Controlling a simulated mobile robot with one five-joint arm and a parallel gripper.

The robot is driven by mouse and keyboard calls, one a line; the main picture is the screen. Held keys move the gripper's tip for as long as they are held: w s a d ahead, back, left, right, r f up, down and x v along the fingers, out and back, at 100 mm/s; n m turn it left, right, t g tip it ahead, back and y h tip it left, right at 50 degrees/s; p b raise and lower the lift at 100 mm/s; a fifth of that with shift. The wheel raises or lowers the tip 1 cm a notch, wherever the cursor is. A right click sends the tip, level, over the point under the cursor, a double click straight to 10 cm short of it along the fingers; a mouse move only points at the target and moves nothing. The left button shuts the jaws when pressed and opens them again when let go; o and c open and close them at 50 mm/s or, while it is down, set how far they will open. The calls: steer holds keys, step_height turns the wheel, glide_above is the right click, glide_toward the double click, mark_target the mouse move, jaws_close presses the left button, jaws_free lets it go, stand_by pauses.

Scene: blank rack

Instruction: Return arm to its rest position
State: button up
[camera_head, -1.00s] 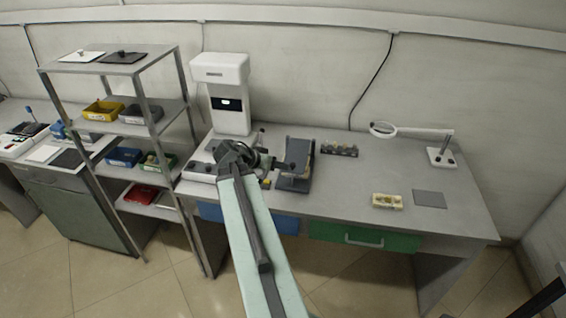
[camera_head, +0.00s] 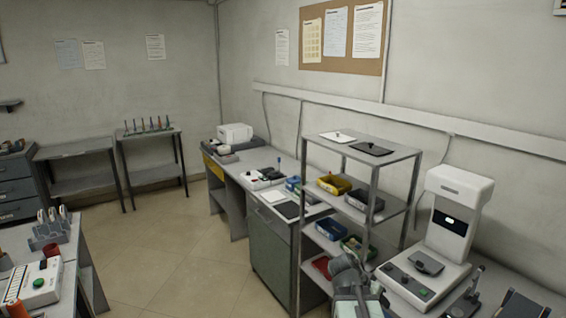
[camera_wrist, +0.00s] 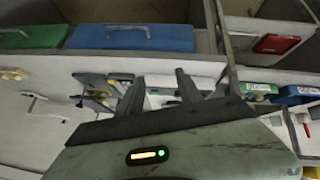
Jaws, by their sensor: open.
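My gripper (camera_wrist: 158,90) is open in the wrist view. Its two dark fingers stand apart and nothing is held between them. In the head view part of my arm, grey and pale green, shows at the bottom edge, in front of the shelf rack and left of the white instrument (camera_head: 455,215). The fingers are not clear there.
An open metal shelf rack (camera_head: 400,153) with bins stands close behind my arm. Beyond it are a grey cabinet (camera_head: 268,260) and a desk with devices. Open floor (camera_head: 185,255) lies to the left. In the wrist view a blue drawer (camera_wrist: 160,37) and green drawer (camera_wrist: 32,34) show.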

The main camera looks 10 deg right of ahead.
steer(key=s+a+f+n+y, duration=0.1)
steer(key=a+n+y, duration=0.1)
steer(key=a, duration=0.6)
steer(key=s+a+f+n+g+y, duration=0.1)
steer(key=a+f+n+y, duration=0.1)
steer(key=a+n, duration=0.3)
steer(key=s+a+f+n+y, duration=0.1)
steer(key=a+f+n+y, duration=0.1)
steer(key=a, duration=1.1)
steer(key=shift+a+n+g+y, duration=0.3)
steer(key=shift+n+y, duration=0.4)
steer(key=shift+n, duration=0.4)
steer(key=shift+w+d, duration=0.1)
